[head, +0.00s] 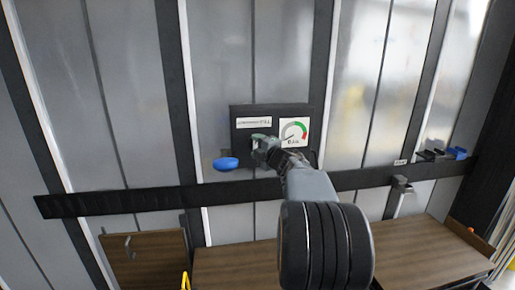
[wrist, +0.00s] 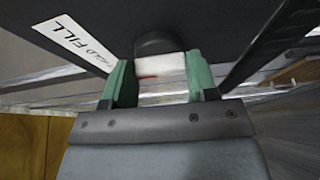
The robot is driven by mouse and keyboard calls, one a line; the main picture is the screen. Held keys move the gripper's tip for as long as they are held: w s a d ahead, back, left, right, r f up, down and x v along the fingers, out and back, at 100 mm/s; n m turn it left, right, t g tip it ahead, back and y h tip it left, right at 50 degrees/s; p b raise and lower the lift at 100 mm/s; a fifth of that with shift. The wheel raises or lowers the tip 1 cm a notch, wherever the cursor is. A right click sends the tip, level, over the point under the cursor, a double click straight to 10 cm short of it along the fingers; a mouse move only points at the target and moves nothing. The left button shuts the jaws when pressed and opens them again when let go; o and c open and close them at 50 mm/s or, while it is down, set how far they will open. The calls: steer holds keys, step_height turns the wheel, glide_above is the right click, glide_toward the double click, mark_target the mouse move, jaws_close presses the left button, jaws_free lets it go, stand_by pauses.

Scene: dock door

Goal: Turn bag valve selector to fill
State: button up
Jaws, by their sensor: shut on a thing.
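The valve panel (head: 240,137) is a dark box on the ribbed metal wall, in the middle of the head view. It carries a white label (head: 254,122) ending in "FILL" and a round gauge (head: 294,131) with a green and red arc. My gripper (head: 262,145) is at the panel, below the label. In the wrist view its green fingers (wrist: 161,75) are shut on the selector (wrist: 160,66), a white block with a red mark beside a dark round part. The label (wrist: 75,42) lies to the left there. My gripper hides much of the selector in the head view.
A blue oval knob (head: 226,164) sticks out just left of my gripper. A dark rail (head: 120,200) crosses the wall below the panel. Brown wooden surfaces (head: 235,268) lie below. A grey hook-like fitting (head: 399,190) and blue items (head: 457,153) are at right.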

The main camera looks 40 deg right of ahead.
steer(key=m+t+b, duration=0.1)
steer(key=m+b, duration=0.1)
steer(key=f+m+b, duration=0.1)
steer(key=m+b, duration=0.1)
steer(key=shift+m+t+h, duration=0.4)
steer(key=m+h+b, duration=0.1)
steer(key=m+b, duration=0.1)
steer(key=m+t+h+b, duration=0.1)
steer(key=m+b, duration=0.1)
steer(key=m, duration=0.1)
steer(key=shift+w+a+r+b, duration=0.1)
steer(key=shift+b, duration=0.2)
steer(key=shift+r+m, duration=0.1)
steer(key=shift+m, duration=0.4)
steer(key=o, duration=0.9)
steer(key=shift+o, duration=0.2)
steer(key=b+v, duration=0.3)
steer(key=v, duration=1)
steer(key=shift+s+a, duration=0.2)
steer(key=shift+s, duration=0.15)
